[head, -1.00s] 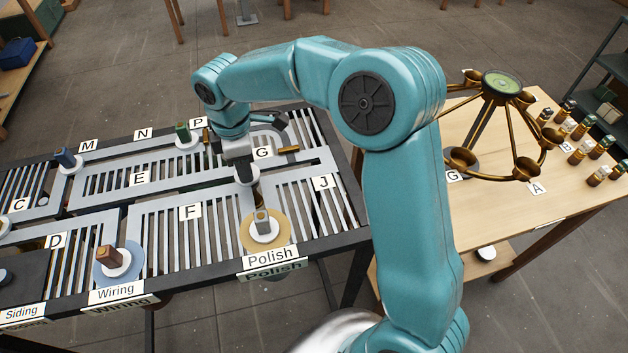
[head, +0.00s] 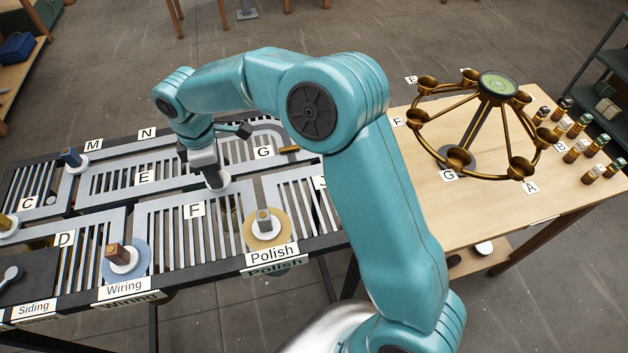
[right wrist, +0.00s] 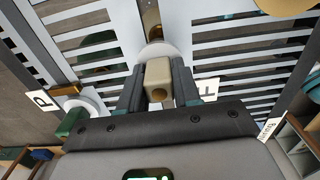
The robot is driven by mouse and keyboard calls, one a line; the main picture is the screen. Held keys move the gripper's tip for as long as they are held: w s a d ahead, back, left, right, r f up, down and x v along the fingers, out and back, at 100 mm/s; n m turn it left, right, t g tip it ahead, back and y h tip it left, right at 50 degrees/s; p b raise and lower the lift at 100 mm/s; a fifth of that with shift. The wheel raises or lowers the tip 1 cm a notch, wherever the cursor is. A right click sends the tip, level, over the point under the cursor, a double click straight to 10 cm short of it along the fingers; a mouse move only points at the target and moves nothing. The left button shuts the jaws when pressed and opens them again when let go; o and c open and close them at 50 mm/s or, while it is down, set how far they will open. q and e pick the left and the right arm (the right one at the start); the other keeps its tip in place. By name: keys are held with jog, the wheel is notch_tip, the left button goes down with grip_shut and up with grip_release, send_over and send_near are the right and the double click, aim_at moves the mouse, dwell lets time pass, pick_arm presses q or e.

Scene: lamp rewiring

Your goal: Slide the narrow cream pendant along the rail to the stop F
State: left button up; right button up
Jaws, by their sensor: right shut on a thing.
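My right gripper (head: 212,172) is shut on the narrow cream pendant (right wrist: 158,78), a cream block with a round hole, seen between the fingers in the right wrist view. The label F (head: 194,209) lies below and left of that disc. It also shows in the right wrist view (right wrist: 208,88), just right of the fingers. My left gripper is not in view.
A grey block (head: 264,217) stands on the yellow Polish disc, right of F. A brown block (head: 118,253) stands on the blue Wiring disc. A blue block (head: 71,156) stands near M. A green block (right wrist: 72,122) shows near P. The brass chandelier (head: 462,158) stands on the right table.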

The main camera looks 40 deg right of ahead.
jog(key=a, duration=0.1)
jog(key=w+a+p, duration=0.2)
jog(key=a, duration=0.1)
jog(key=shift+r, duration=0.1)
jog(key=shift+w+a+p, duration=0.4)
jog(key=shift+a+p, duration=0.05)
jog(key=shift+a, duration=0.1)
jog(key=o, duration=1)
jog(key=shift+o, duration=0.2)
